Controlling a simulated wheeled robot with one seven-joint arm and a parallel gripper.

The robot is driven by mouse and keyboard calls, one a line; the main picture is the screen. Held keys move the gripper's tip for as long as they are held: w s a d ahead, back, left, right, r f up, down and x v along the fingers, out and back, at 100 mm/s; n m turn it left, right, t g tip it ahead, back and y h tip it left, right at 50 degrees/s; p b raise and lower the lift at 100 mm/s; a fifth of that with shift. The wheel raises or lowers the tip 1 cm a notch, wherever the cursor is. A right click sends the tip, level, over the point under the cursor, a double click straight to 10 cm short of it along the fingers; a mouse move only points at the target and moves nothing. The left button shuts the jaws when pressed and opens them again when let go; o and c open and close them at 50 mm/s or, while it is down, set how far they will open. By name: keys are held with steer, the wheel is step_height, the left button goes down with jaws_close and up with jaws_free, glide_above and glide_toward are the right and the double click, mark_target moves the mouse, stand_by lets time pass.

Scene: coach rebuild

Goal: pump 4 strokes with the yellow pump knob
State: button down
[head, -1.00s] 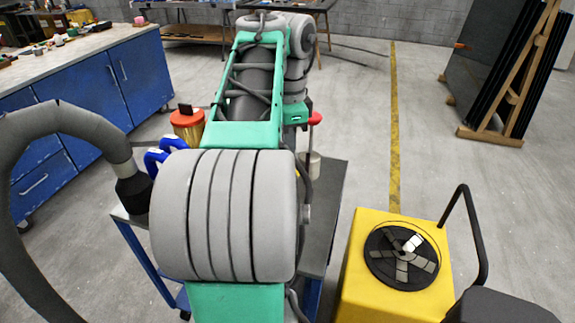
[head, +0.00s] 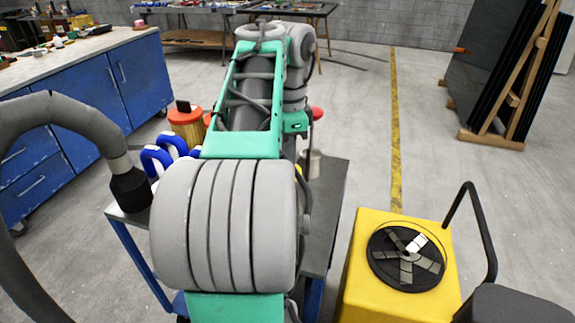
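My own grey and teal arm fills the middle of the head view and hides much of the work cart (head: 335,190) behind it. My gripper does not show; the arm blocks the view toward its end. I cannot make out the yellow pump knob for certain. A small yellow bit (head: 299,169) shows just right of the arm, too little to identify. A red round knob (head: 317,113) shows past the arm's right side. An amber container with an orange-red lid (head: 186,117) stands on the cart left of the arm.
Blue-and-white loop handles (head: 163,157) lie beside a thick grey hose (head: 60,108) at left. A yellow machine with a round fan grille (head: 405,260) stands at lower right. Blue cabinets (head: 85,85) line the left.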

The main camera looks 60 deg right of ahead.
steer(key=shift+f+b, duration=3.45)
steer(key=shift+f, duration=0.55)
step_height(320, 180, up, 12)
steer(key=p, duration=1.2)
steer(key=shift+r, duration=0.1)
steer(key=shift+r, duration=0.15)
stand_by(0.5)
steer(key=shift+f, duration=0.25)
stand_by(0.4)
